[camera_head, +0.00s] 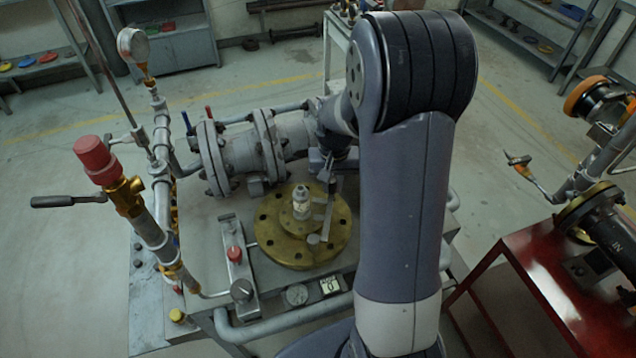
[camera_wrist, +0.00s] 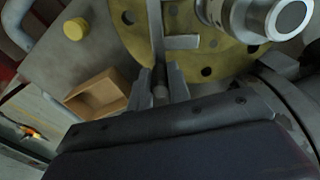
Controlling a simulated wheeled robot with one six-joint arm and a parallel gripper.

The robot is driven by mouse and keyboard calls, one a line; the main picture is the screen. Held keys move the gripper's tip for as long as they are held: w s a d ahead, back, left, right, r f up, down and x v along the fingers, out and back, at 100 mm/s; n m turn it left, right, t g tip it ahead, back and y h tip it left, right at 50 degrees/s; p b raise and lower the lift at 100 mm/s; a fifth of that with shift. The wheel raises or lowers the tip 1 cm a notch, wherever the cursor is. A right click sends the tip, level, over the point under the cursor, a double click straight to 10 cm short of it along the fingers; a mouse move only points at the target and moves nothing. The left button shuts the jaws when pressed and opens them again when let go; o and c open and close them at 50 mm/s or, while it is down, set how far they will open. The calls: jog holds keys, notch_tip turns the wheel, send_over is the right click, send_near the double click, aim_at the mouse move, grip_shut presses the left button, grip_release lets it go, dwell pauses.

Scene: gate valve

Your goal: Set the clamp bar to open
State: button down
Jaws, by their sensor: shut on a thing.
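The clamp bar, a narrow grey bar (camera_head: 328,215), lies over the round brass flange (camera_head: 270,240) on the bench, beside the silver stem (camera_head: 301,204). The bar's far end runs toward my gripper (camera_head: 333,168), which is partly hidden by my arm. In the wrist view, my gripper (camera_wrist: 162,88) has its two fingers close around a small dark round end (camera_wrist: 160,91) in line with the bar (camera_wrist: 156,35). The stem (camera_wrist: 262,14) shows at the upper right there, above the brass flange (camera_wrist: 128,38).
A grey flanged pipe (camera_head: 242,150) stands behind the flange. A red-capped valve (camera_head: 94,155) with a dark lever rises at the left. In the wrist view, an open wooden box (camera_wrist: 98,94) lies at left.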

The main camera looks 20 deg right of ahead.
jog(key=s+d+m, duration=0.3)
jog(key=shift+b, duration=0.35)
jog(key=shift+s+d+m, duration=0.35)
jog(key=shift+s+m, duration=0.25)
jog(key=shift+m, duration=0.1)
jog(key=shift+s+d+m, duration=0.3)
jog(key=shift+s+m, duration=0.25)
jog(key=shift+m, duration=0.15)
jog(key=c, duration=1.3)
grip_release()
jog(key=shift+r, duration=0.15)
notch_tip(320, 180, up, 11)
jog(key=shift+f, duration=0.2)
